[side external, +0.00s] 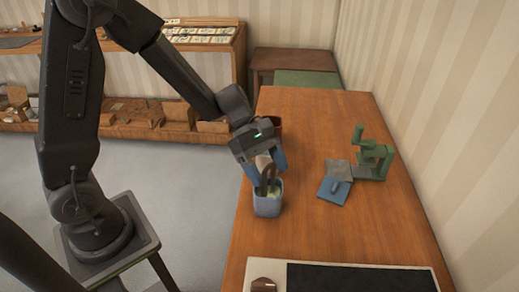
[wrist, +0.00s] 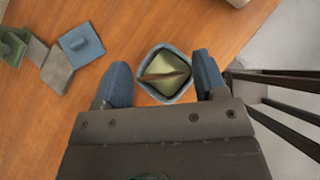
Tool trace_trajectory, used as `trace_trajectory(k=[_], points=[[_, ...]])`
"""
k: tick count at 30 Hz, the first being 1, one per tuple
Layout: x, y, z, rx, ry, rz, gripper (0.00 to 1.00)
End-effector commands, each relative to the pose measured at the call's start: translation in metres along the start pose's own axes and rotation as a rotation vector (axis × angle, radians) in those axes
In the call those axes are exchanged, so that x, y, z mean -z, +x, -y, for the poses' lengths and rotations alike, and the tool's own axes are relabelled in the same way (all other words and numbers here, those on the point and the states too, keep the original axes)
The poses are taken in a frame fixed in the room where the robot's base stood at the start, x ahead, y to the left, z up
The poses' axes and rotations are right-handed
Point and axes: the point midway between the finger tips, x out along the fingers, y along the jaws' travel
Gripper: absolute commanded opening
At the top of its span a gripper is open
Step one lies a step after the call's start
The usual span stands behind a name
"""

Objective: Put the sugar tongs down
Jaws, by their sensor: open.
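A blue-grey square pot (side external: 268,207) stands upright on the wooden table, near its left edge. In the wrist view, a thin brown piece (wrist: 166,76) lies across its yellow-green inside. In the side view, brown and pale pieces stick up from the pot between my fingers. I cannot tell whether any of these is the sugar tongs. My gripper (side external: 266,165) points down over the pot. In the wrist view, its blue fingers (wrist: 163,80) are apart, one on each side of the pot. I cannot tell whether they touch anything.
A blue tile with a raised grip (side external: 334,190), a grey tile (side external: 338,171) and a green blocky piece (side external: 373,155) lie to the right. A reddish-brown pot (side external: 276,124) stands behind my gripper. A dark panel (side external: 360,279) lies at the front. The table between is clear.

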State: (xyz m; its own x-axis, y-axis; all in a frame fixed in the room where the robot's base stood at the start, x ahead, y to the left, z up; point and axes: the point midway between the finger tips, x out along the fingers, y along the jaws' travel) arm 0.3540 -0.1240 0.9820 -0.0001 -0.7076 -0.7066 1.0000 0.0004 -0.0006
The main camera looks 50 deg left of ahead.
Motion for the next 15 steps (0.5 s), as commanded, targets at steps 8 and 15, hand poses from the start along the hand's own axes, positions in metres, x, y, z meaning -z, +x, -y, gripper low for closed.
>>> trace_trajectory(k=[8, 15], points=[[0.001, -0.054, -0.001, -0.009, 0.0, -0.002, 0.65], [0.0, -0.104, -0.001, -0.007, 0.0, -0.002, 0.65]])
